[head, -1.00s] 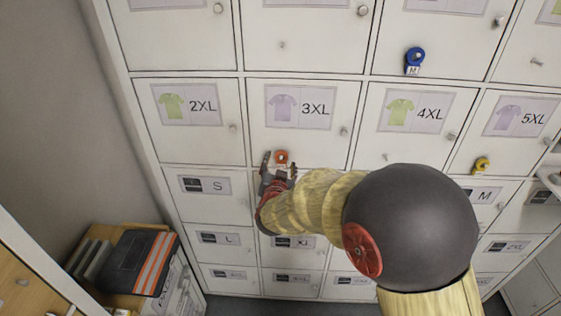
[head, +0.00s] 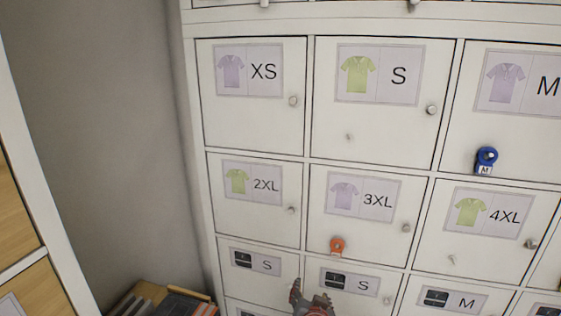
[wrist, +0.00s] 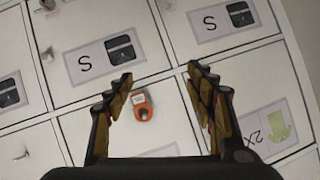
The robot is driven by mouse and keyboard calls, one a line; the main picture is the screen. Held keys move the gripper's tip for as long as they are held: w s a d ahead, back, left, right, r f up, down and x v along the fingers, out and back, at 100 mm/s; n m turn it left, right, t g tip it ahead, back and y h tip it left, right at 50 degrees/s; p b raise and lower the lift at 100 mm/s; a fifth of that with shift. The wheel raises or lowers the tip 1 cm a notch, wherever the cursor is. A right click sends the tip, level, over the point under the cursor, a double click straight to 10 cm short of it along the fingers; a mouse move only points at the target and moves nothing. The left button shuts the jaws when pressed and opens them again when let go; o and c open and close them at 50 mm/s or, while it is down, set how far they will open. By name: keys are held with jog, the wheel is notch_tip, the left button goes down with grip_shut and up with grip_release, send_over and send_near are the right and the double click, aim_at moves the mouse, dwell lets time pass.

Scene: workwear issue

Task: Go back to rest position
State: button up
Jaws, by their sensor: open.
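My gripper (head: 311,296) shows at the bottom edge of the head view, below the 3XL door. In the wrist view my gripper (wrist: 161,76) is open, with nothing held between its fingers. A small orange holder (head: 337,245) sits on the lower left of the 3XL locker door (head: 385,225), above my gripper and apart from it. The orange holder (wrist: 143,107) also shows between the spread fingers in the wrist view, on the door beyond them. Most of my arm is out of view.
White lockers with shirt labels and small knobs fill the wall ahead. A blue holder (head: 486,158) marked M is on the M door. Dark folded items (head: 180,303) lie at the lower left. A wooden cabinet (head: 18,225) stands at the left edge.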

jog(key=s+a+f+n+g+y, duration=0.3)
jog(key=s+a, duration=0.2)
jog(key=s+r+n+g+y, duration=0.15)
jog(key=s+g, duration=0.25)
jog(key=s, duration=0.7)
jog(key=s+d+r+h+b, duration=0.1)
jog(key=s+d+r+h, duration=0.2)
jog(key=s+d+r, duration=0.8)
jog(key=s+d, duration=0.2)
jog(key=d, duration=0.1)
jog(key=shift+r, duration=0.2)
jog(key=shift+n+h, duration=0.25)
jog(key=shift+c, duration=1)
